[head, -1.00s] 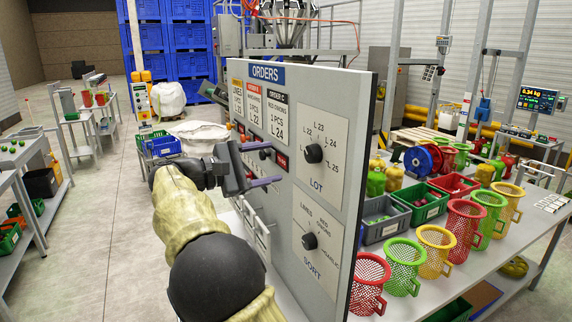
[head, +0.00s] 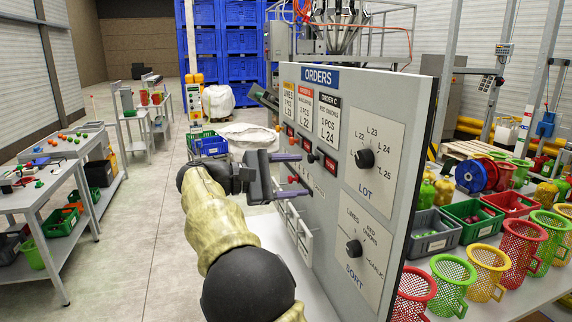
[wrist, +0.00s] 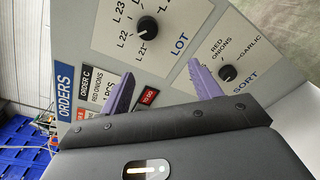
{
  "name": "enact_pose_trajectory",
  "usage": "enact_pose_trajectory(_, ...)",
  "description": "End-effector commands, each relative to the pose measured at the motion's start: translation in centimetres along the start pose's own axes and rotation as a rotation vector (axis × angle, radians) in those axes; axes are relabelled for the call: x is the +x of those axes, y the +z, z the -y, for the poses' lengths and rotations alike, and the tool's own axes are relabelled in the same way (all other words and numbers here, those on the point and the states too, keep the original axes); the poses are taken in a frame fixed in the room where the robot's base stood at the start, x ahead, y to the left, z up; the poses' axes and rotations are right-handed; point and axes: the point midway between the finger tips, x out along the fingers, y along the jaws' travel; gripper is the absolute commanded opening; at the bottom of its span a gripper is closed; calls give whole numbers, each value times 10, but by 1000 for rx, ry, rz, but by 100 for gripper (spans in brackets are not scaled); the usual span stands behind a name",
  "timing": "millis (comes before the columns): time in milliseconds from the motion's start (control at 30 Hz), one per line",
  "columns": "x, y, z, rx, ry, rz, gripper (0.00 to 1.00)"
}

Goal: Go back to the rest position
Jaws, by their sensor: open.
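My gripper (head: 289,175) is in front of the orders panel (head: 415,150), its two purple fingers apart with nothing between them. In the wrist view my gripper (wrist: 160,85) shows both fingers spread, pointing at the panel face. The panel carries a LOT knob (head: 365,158) and a SORT knob (head: 354,248), which also show in the wrist view as the LOT knob (wrist: 148,27) and the SORT knob (wrist: 228,73). Whether a fingertip touches the panel I cannot tell.
Right of the panel, a table holds red, green and yellow mesh baskets (head: 487,268) and crates (head: 472,217). A workbench (head: 40,195) stands at the left. Blue crates (head: 240,50) are stacked at the back. The floor (head: 140,230) between bench and panel is clear.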

Motion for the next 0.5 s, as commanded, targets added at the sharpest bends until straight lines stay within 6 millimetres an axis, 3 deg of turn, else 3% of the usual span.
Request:
enact_pose_trajectory(33,21,-5,9,-12,-41,-30,63)
enact_pose_trajectory(200,85,-32,64,-26,-224,-197,63)
enact_pose_trajectory(333,116,-46,117,11,-389,-327,63)
enact_pose_trajectory(500,135,-51,189,113,-617,-462,63)
